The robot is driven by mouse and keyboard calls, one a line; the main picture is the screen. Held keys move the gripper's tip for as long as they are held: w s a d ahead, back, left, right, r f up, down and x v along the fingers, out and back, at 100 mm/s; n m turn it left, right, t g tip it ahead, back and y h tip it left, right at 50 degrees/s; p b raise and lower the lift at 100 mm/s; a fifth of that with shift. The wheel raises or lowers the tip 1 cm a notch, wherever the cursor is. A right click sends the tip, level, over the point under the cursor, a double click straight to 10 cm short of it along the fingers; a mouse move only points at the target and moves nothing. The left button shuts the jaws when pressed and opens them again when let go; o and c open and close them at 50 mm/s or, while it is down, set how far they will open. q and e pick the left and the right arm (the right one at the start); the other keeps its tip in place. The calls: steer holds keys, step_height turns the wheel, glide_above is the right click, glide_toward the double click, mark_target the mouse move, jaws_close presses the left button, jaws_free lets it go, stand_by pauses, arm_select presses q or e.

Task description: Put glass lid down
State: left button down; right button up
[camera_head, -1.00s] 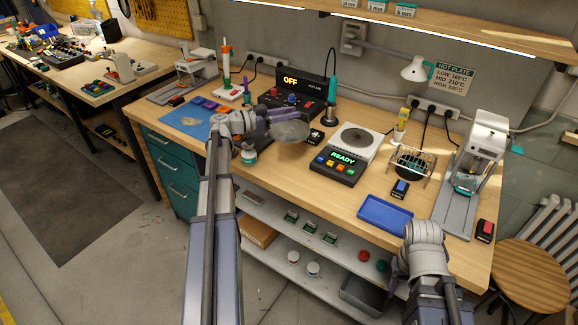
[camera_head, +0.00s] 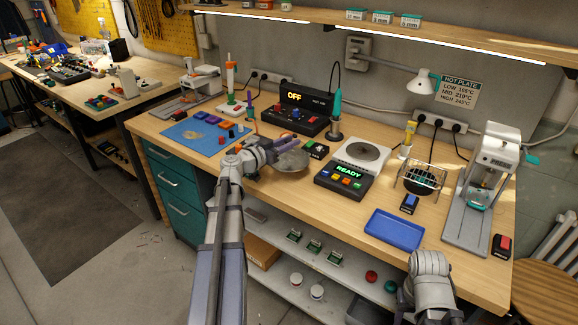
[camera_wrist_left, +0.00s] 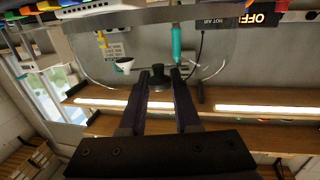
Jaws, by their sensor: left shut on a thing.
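The glass lid (camera_head: 291,161) is a clear round disc, low over the bench top left of the READY control box in the head view. My left gripper (camera_head: 270,150) is shut on its dark knob, which shows between the two fingers (camera_wrist_left: 163,90) in the left wrist view. I cannot tell whether the lid's rim touches the bench. My right arm shows at the lower right of the head view, but its gripper cannot be made out.
The hot plate (camera_head: 361,155) and its READY control box (camera_head: 344,181) stand right of the lid. A small black device (camera_head: 316,149) is close behind it. The blue mat (camera_head: 199,143) lies left. A blue tray (camera_head: 394,230) lies at the front right.

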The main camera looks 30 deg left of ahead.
arm_select(q)
steer(key=shift+f+b, duration=0.3)
steer(key=shift+f, duration=0.6)
arm_select(e)
steer(key=shift+f, duration=0.85)
arm_select(q)
steer(key=shift+f, duration=0.1)
arm_select(e)
steer(key=shift+f, duration=0.15)
arm_select(q)
step_height(320, 180, down, 4)
steer(key=b, duration=0.3)
steer(key=shift+r+b, duration=0.25)
steer(key=shift+b, duration=0.1)
arm_select(e)
step_height(320, 180, down, 3)
steer(key=shift+f, duration=0.2)
arm_select(q)
steer(key=shift+f+b, duration=0.3)
steer(key=shift+b, duration=0.05)
steer(key=shift+s+d+f, duration=0.1)
steer(key=shift+f, duration=0.05)
arm_select(e)
steer(key=shift+f, duration=0.55)
arm_select(q)
steer(key=shift+b, duration=0.35)
arm_select(e)
steer(key=shift+s, duration=0.1)
